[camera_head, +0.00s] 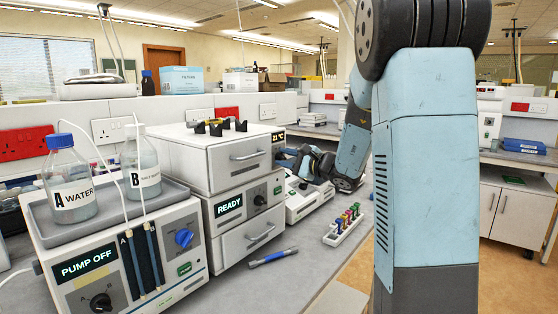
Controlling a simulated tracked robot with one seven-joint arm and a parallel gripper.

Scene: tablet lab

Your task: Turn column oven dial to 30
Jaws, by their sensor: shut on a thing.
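The column oven appears to be the low white unit (312,204) to the right of the stacked modules.
Stacked modules with a READY display (229,206) and black knob stand left of my gripper. The pump unit (110,260) carries bottles A (70,185) and B (140,172). A rack of coloured vials (344,226) and a blue-black tool (272,258) lie on the bench front.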

